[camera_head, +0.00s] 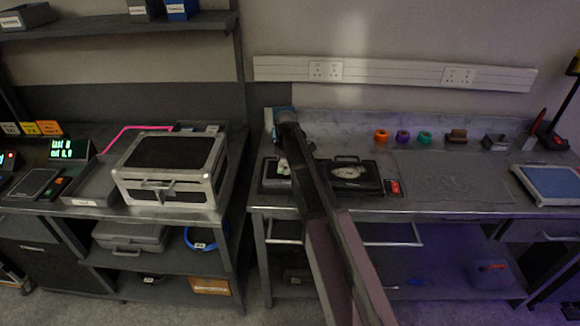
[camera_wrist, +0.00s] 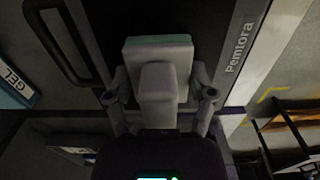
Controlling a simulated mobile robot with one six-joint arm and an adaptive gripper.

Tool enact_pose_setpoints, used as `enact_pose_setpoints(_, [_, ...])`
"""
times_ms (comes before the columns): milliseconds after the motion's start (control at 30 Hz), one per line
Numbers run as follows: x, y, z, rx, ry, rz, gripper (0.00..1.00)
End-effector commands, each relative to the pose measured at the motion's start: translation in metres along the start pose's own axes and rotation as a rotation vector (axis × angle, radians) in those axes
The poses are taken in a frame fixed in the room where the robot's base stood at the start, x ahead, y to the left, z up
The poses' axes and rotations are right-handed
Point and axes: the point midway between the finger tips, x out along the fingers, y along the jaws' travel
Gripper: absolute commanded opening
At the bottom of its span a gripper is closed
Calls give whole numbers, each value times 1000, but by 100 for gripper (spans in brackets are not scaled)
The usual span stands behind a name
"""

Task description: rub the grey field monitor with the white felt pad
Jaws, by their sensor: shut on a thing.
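The white felt pad (camera_wrist: 185,52) is a pale block with a green layer at its far edge and a raised grip. My gripper (camera_wrist: 160,98) is shut on that grip. Under it lies a flat dark grey case marked "Pemtora" (camera_wrist: 225,75), with a carry handle on its left side, seemingly the grey field monitor. The pad hangs over or rests on its face; contact cannot be told. In the head view my gripper (camera_head: 284,165) is over the left dark case (camera_head: 272,183) on the right bench, partly hidden by my arm.
A second dark case (camera_head: 370,187) with a handle and a pale patch lies to the right, beside a small red item (camera_head: 393,187). A GEL box (camera_wrist: 12,85) stands near the handle side. Colored rolls (camera_head: 403,137) stand behind. The bench's middle right is clear.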

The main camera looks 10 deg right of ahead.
Motion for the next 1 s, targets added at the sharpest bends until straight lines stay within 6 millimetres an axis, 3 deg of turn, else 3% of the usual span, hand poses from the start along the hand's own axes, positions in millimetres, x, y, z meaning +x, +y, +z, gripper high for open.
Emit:
enact_pose_setpoints(300, [2,0,-19,-1,2,0,33])
enact_pose_setpoints(767, [2,0,-22,-1,3,0,33])
enact_pose_setpoints(1000, [2,0,-33,-1,3,0,33])
